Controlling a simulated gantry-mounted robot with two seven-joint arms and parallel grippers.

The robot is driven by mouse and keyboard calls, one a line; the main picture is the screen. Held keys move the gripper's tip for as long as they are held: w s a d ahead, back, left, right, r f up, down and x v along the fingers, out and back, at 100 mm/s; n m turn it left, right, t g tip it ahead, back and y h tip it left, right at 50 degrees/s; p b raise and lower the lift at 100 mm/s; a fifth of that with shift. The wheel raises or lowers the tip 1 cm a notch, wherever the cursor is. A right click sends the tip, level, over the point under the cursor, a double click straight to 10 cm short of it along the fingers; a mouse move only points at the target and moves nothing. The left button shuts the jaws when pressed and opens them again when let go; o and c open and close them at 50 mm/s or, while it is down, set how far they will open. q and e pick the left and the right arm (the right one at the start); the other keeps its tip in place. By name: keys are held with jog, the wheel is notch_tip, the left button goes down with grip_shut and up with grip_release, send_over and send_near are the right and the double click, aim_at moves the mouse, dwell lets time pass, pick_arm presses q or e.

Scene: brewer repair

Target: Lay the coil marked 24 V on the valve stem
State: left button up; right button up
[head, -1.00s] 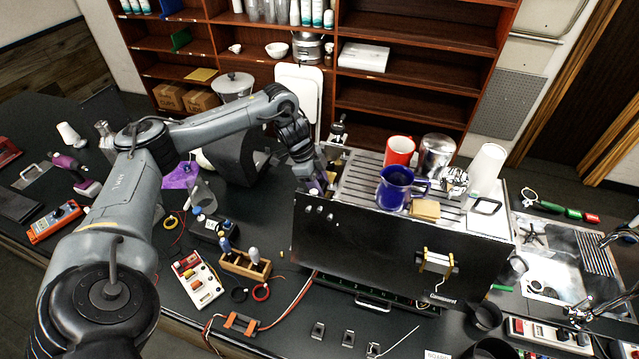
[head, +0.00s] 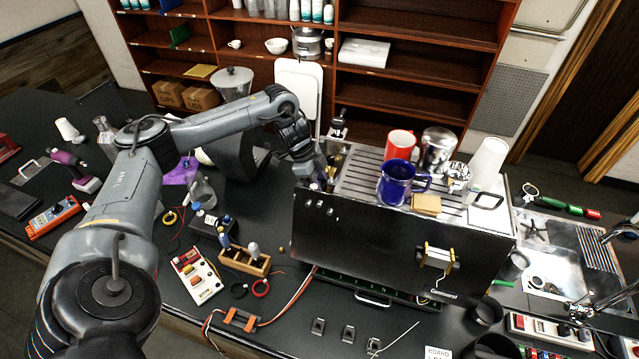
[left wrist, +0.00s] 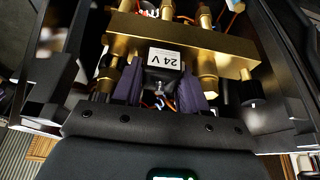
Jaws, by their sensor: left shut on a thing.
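The coil marked 24 V (left wrist: 165,62) is a dark block with a white label, upside down in the left wrist view. It sits between the two purple fingertips of my left gripper (left wrist: 161,88), which is shut on it, inside the open left end of the coffee machine (head: 385,247). A silver threaded part (left wrist: 159,103) shows just below the coil between the fingers; I cannot tell whether it is the valve stem or whether the coil is seated. In the head view, the machine's wall and my left gripper (head: 318,177) hide the coil. My right gripper is not in view.
A brass manifold with pipes (left wrist: 190,40) crosses close beside the coil, and dark housing walls stand on both sides. On the machine's top are a red mug (head: 399,146), a blue mug (head: 394,184) and a sponge (head: 426,205). A wooden holder (head: 244,262) stands on the bench.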

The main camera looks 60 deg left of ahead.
pick_arm(q)
jog(key=o, duration=1.2)
jog(key=c, duration=0.4)
jog(key=shift+o, duration=1)
jog(key=shift+r, duration=0.1)
